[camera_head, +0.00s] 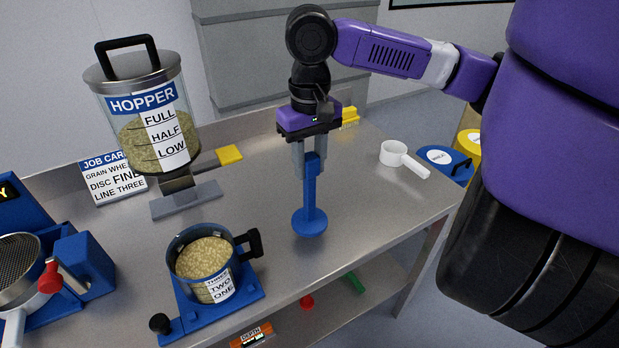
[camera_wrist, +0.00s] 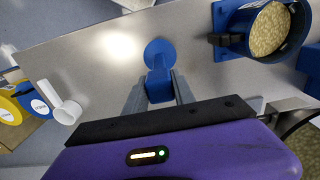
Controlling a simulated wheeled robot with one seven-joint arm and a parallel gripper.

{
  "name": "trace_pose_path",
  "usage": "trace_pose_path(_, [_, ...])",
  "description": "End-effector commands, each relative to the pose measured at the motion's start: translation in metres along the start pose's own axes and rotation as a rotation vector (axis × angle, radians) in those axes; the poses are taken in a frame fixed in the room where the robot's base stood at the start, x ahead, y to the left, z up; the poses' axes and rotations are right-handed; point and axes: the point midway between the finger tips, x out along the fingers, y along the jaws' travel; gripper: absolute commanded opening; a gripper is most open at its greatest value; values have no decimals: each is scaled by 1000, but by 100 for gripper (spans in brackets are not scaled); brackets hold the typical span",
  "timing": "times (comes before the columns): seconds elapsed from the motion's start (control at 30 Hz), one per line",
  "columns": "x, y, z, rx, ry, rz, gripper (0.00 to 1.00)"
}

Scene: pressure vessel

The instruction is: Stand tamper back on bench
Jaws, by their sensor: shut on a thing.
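The blue tamper (camera_head: 310,200) is upright, its handle between my gripper's fingers and its round foot down. In the head view the foot appears at or just above the bench (camera_head: 365,215); I cannot tell whether it touches. My gripper (camera_head: 310,160) points straight down and is shut on the top of the handle. In the wrist view the tamper (camera_wrist: 159,54) shows between the two grey fingers (camera_wrist: 159,90), with bare bench around its foot.
A grain-filled vessel (camera_head: 205,265) stands in a blue holder left of the tamper. The hopper (camera_head: 145,115) is behind it. A white scoop (camera_head: 400,157) lies at the right. A sieve (camera_head: 18,262) is at far left. Bench around the tamper is clear; its front edge is close.

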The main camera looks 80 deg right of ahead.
Motion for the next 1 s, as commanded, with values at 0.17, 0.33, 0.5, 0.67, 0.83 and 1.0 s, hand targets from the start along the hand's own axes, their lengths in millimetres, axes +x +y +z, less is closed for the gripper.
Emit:
trace_pose_path(0.17, [14, 0, 0, -2, 0, 0, 0])
trace_pose_path(0.33, [36, 0, 0, -2, -1, 0, 0])
trace_pose_path(0.5, [42, 0, 0, -2, 2, -1, 0])
trace_pose_path(0.67, [41, 0, 0, -2, 2, -1, 0])
trace_pose_path(0.83, [45, 0, 0, -2, 1, 0, 35])
trace_pose_path(1.0, [45, 0, 0, -2, 1, 0, 53])
